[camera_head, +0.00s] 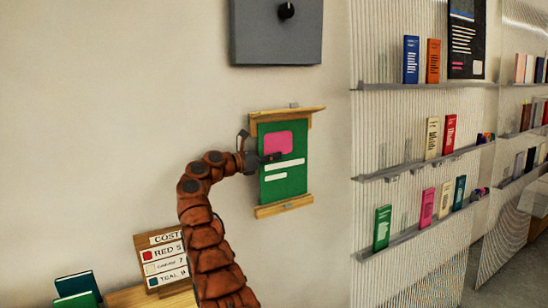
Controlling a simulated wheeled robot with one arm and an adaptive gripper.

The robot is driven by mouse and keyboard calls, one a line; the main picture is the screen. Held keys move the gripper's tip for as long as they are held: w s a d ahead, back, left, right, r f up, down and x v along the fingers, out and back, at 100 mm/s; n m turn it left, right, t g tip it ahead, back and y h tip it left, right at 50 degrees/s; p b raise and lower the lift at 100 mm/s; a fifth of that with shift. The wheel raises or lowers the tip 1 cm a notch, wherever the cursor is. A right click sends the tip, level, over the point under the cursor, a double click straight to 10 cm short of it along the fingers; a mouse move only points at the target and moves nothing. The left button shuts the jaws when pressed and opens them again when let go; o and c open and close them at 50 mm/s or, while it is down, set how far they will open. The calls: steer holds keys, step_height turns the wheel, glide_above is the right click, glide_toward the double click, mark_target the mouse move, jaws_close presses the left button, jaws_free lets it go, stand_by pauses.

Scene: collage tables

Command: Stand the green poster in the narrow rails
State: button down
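The green poster (283,184) has a pink block and white lines on it. It stands upright against the wall, between an upper wooden rail (290,113) and a lower wooden rail (283,206). Its top edge is close under the upper rail and its bottom edge is at the lower rail; I cannot tell if it sits inside their grooves. My gripper (268,157) is at the poster's left edge, with a dark finger in front of the pink block. The fingers are small here, and I cannot tell whether they close on the poster.
A grey panel with a black knob (276,30) is on the wall above. Shelves with several books (420,168) stand at the right. A cost sign (165,260) and dark green books (76,288) are at the lower left. The wall left of the rails is bare.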

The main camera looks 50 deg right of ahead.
steer(key=shift+f+b, duration=0.3)
steer(key=shift+f, duration=0.3)
steer(key=shift+f+b, duration=0.5)
steer(key=shift+b, duration=0.1)
steer(key=c, duration=1.2)
jaws_free()
steer(key=shift+c, duration=0.2)
steer(key=v, duration=0.8)
stand_by(0.9)
